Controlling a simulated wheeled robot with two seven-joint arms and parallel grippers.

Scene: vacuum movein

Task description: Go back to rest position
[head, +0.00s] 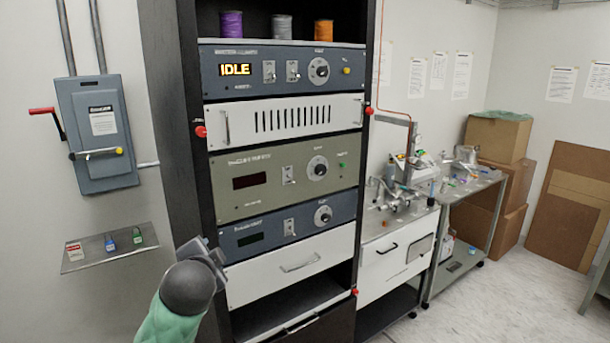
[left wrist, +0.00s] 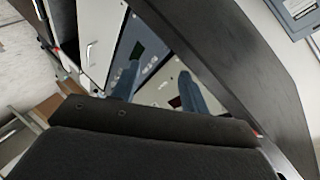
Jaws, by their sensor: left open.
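My left arm comes in from the bottom of the head view, with a green sleeve and a dark rounded wrist. My left gripper (head: 208,257) is in front of the lower left part of the instrument rack (head: 180,180). In the left wrist view its two blue-grey fingers (left wrist: 160,85) are spread apart with nothing between them. Behind them are the rack's panels and its dark side post. Whether the fingers touch the rack cannot be told. My right gripper is not in view.
A grey switch box (head: 98,135) with a red lever hangs on the left wall, above a small shelf (head: 110,247) with padlocks and tags. The top panel (head: 285,70) reads IDLE. A bench (head: 400,245) and cardboard boxes (head: 497,138) stand right.

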